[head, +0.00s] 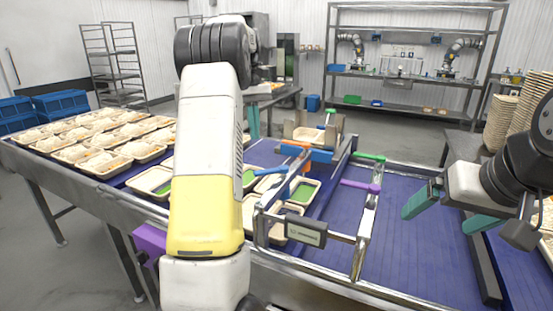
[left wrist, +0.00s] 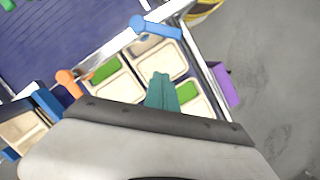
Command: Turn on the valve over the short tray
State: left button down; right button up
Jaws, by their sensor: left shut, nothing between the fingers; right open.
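Coloured valve handles line the metal frame: a blue one (head: 270,170), an orange one (head: 295,143), a green one (head: 368,156) and a purple one (head: 360,186). I cannot tell which belongs to the short tray. A beige tray with green inside (head: 305,190) sits below the frame. My left gripper (head: 254,122) is shut and empty, partly behind my arm. In the left wrist view its teal fingers (left wrist: 162,92) are together above the trays, apart from the blue handle (left wrist: 155,27) and orange handle (left wrist: 68,82). My right gripper (head: 448,211) is open and empty at the right.
Several rice-filled trays (head: 105,150) cover the left table. A blue conveyor belt (head: 330,250) is largely clear. Stacked trays (head: 505,120) stand at the right. A purple part (left wrist: 225,85) is at the belt's edge. A small display (head: 306,231) hangs on the frame.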

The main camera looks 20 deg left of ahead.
aim_at(262, 171)
pick_arm(q)
jog(key=s+d+f, duration=0.3)
jog(key=s+f, duration=0.1)
jog(key=f, duration=0.3)
jog(key=shift+s+d, duration=0.25)
jog(key=shift+s, duration=0.1)
jog(key=shift+s+f+n, duration=0.1)
jog(key=shift+s+n, duration=0.25)
jog(key=shift+n, duration=0.25)
jog(key=s+n, duration=0.1)
jog(key=n, duration=0.1)
jog(key=s+d+n, duration=0.1)
jog(key=shift+n+t+h, duration=0.4)
jog(key=s+d+n, duration=0.1)
jog(key=n, duration=0.1)
jog(key=shift+s+d+n+t, duration=0.35)
jog(key=shift+n+t, duration=0.05)
jog(key=shift+s, duration=0.1)
dwell(0.4)
